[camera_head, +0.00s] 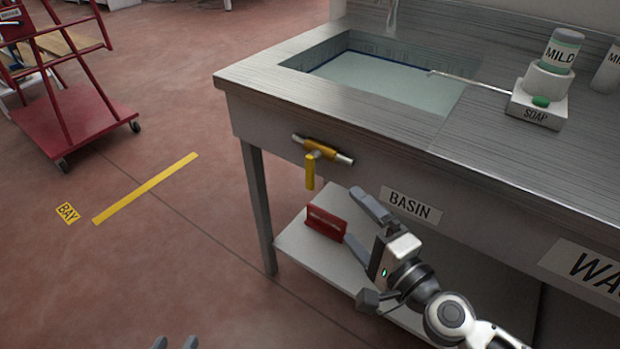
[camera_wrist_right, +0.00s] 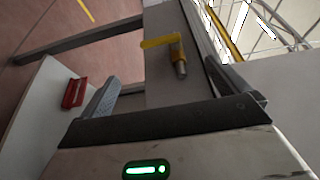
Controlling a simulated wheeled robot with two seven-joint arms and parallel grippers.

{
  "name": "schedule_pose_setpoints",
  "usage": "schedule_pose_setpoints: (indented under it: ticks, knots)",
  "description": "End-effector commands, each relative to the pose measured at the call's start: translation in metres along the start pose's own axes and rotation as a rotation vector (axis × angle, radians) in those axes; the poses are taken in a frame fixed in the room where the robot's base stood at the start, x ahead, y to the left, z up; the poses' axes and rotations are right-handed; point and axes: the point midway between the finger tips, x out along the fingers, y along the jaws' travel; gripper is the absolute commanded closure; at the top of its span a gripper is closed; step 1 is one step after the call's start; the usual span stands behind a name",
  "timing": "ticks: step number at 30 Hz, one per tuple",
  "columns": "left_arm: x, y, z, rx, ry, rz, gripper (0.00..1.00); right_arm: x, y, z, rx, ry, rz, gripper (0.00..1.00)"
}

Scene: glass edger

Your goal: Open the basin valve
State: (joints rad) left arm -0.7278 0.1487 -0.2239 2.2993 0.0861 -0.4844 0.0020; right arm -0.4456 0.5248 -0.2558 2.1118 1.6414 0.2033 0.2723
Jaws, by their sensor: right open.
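The basin valve has a brass body (camera_head: 320,148) on a short pipe at the front of the sink bench. Its yellow lever (camera_head: 311,171) hangs straight down, across the pipe. In the right wrist view the lever (camera_wrist_right: 158,41) shows ahead, beyond the fingers. My right gripper (camera_head: 352,215) is open and empty, below and right of the lever in the head view, apart from it. In the wrist view its fingers (camera_wrist_right: 168,86) are wide apart. My left gripper (camera_head: 175,343) shows only two separated fingertips at the bottom edge, with nothing seen between them.
The BASIN label (camera_head: 411,206) is on the bench front, right of the valve. A red object (camera_head: 326,222) stands on the lower shelf (camera_head: 300,256). The basin (camera_head: 375,78) holds pale liquid. A soap stand (camera_head: 536,108) is at right.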

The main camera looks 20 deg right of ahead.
Motion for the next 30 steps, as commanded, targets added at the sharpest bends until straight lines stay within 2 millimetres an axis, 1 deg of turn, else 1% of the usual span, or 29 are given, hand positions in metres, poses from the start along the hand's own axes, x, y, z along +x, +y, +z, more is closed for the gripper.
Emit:
schedule_pose_setpoints:
  ticks: [1, 5, 7, 12, 18, 21, 24, 30]
  knots:
    - [-0.002, 0.0, -0.004, -0.002, -0.002, -0.001, 0.64, 0.007, -0.004, 0.0, 0.002, 0.001, -0.003, 0.0]
    - [-0.004, 0.001, -0.008, -0.006, -0.008, -0.002, 0.64, 0.031, -0.006, 0.0, 0.0, -0.001, -0.004, 0.0]
    - [-0.005, 0.001, -0.011, -0.007, -0.01, -0.003, 0.64, 0.047, -0.006, 0.001, -0.001, -0.001, -0.004, 0.0]
    - [-0.005, 0.0, -0.009, -0.011, -0.02, -0.005, 0.64, 0.085, -0.004, 0.001, -0.002, -0.003, -0.003, 0.0]
    - [-0.003, -0.001, -0.009, -0.012, -0.02, -0.006, 0.64, 0.123, -0.002, 0.001, -0.002, -0.002, -0.002, 0.0]
    - [-0.002, -0.001, -0.009, -0.012, -0.018, -0.006, 0.64, 0.137, -0.001, 0.002, -0.002, -0.003, -0.002, 0.0]
    - [-0.002, -0.001, -0.009, -0.012, -0.017, -0.006, 0.64, 0.146, -0.001, 0.002, -0.003, -0.003, -0.001, 0.0]
    - [-0.003, -0.001, -0.009, -0.011, -0.015, -0.006, 0.64, 0.152, -0.001, 0.002, -0.002, -0.004, 0.0, 0.0]
